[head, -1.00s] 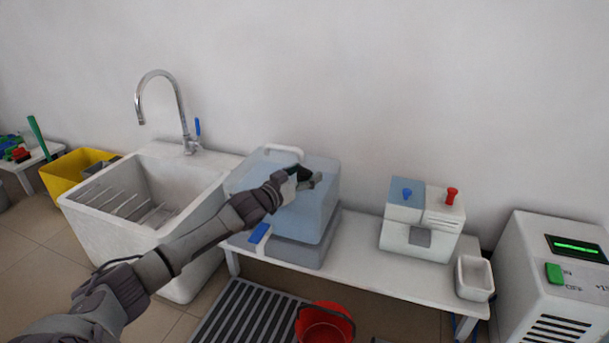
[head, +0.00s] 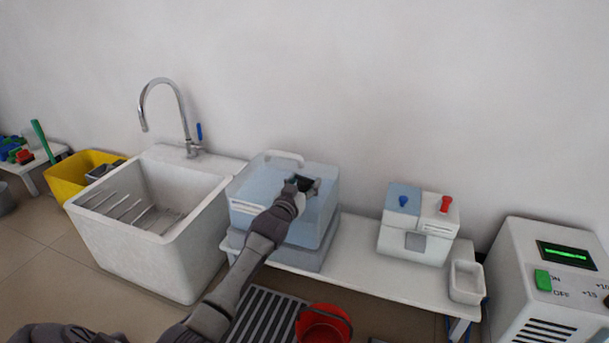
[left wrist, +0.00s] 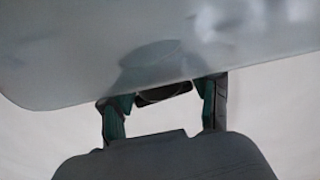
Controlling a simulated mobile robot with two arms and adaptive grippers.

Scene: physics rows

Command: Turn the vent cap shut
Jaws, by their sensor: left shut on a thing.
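A translucent blue box with a white handle, apparently a tank (head: 322,215), sits on the white bench. My left gripper (head: 302,186) is at its top, its arm crossing the front of the box. The gripper is shut on a small dark round piece, apparently the vent cap (left wrist: 163,93). In the left wrist view the two fingers of my left gripper (left wrist: 163,100) stand either side of this cap, just under the box's pale surface. The cap's markings and turned angle cannot be made out. My right gripper is not in view.
A white sink (head: 150,240) with a tall tap stands left of the box. To the right are a small white unit (head: 428,246) with blue and red knobs, a white dish (head: 466,282) and a machine (head: 525,265). A red bucket (head: 323,325) is on the floor.

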